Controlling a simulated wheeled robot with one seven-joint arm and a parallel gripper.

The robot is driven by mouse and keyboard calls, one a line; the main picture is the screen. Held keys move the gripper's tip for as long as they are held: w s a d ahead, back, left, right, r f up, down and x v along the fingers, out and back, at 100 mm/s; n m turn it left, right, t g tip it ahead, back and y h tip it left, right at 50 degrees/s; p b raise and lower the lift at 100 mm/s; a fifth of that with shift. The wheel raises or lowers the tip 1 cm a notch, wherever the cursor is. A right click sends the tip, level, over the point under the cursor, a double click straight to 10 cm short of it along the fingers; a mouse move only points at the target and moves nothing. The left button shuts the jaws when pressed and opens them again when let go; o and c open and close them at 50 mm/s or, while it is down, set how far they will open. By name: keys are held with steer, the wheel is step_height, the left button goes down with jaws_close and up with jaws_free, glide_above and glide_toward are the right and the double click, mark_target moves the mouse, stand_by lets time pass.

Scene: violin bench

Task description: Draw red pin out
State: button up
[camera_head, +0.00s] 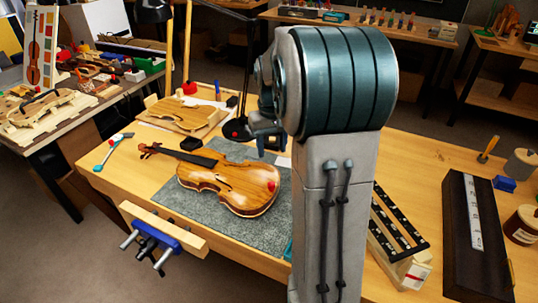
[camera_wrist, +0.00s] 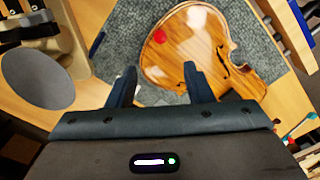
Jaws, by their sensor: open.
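A violin (camera_head: 232,183) lies on a grey mat (camera_head: 165,198) on the bench, its scroll towards the left. A small red round thing, seemingly the head of the red pin (camera_head: 271,186), shows at the violin's lower end, on the right. In the wrist view the red pin (camera_wrist: 160,36) shows near the rim of the violin body (camera_wrist: 195,50), ahead of my fingers. My gripper (camera_wrist: 160,76) is open and empty, its fingertips apart from the pin. In the head view my gripper (camera_head: 264,138) is partly hidden by my arm, above the mat behind the violin.
A wooden vise with blue fittings (camera_head: 158,238) sits at the bench's front edge. A violin plate (camera_head: 187,113) with a red item (camera_head: 190,88) lies behind. A slotted rack (camera_head: 398,235) and dark case (camera_head: 474,240) stand right of my arm.

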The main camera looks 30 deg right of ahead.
mark_target(271, 183)
step_height(271, 183, down, 14)
steer(key=shift+r, duration=0.2)
stand_by(0.4)
jaws_close()
stand_by(0.3)
